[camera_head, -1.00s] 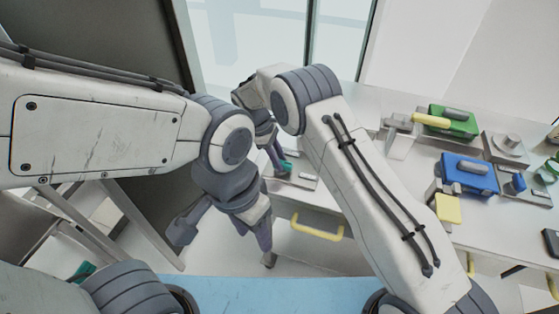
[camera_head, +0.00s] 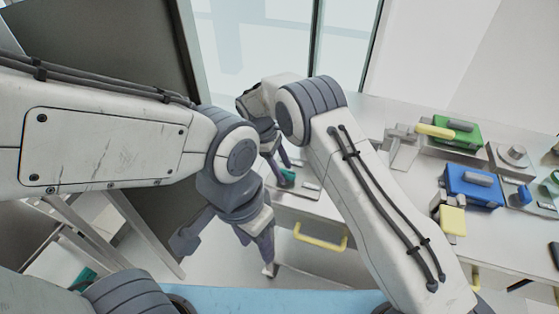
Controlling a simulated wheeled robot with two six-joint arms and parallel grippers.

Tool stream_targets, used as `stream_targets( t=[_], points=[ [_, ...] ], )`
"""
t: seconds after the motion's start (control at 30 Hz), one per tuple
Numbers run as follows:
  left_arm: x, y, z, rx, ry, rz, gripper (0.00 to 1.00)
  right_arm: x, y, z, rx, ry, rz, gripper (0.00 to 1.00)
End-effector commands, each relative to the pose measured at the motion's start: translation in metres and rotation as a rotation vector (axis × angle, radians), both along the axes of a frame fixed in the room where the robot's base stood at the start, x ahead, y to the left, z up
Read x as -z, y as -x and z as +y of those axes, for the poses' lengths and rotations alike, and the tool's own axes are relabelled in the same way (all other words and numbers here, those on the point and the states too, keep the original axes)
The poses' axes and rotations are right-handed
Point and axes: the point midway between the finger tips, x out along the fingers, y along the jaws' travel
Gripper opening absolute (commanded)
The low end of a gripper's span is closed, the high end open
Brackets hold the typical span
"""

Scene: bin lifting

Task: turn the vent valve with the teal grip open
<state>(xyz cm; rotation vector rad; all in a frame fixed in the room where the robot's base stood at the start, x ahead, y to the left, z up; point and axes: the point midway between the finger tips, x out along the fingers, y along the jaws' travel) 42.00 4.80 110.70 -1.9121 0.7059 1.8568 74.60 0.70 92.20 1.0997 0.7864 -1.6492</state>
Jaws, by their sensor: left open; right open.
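The small teal grip (camera_head: 287,177) of a valve sits on a pale plate near the back left end of the counter. My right gripper (camera_head: 279,168) is open and points down right at the teal grip. Its fingers partly cover the grip, and I cannot tell whether they touch it. My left gripper (camera_head: 257,243) is open and empty. It hangs lower, in front of the counter's left end and left of a drawer with a yellow handle.
The yellow drawer handle (camera_head: 320,238) is on the counter front. Farther right stand a green block (camera_head: 462,136) with a yellow bar, a blue block (camera_head: 472,187), a yellow block (camera_head: 452,220) and a grey knob (camera_head: 516,153). My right forearm hides the counter's middle.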

Motion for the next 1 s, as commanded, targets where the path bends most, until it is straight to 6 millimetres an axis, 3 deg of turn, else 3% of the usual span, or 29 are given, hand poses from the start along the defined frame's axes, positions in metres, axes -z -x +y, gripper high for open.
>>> stream_targets(
  t=[0.5,0.7,1.0],
  points=[
    [0.019,0.0,0.0,0.0,0.0,0.0,0.5,-0.081,-0.012,0.033,0.0,-0.003,-0.004,0.6],
    [0.019,0.0,0.0,0.0,0.0,0.0,0.5,-0.092,-0.012,0.036,0.001,-0.001,-0.001,0.6],
    [0.019,0.0,0.0,0.0,0.0,0.0,0.5,-0.092,-0.013,0.036,0.001,-0.001,-0.001,0.6]
  ],
)
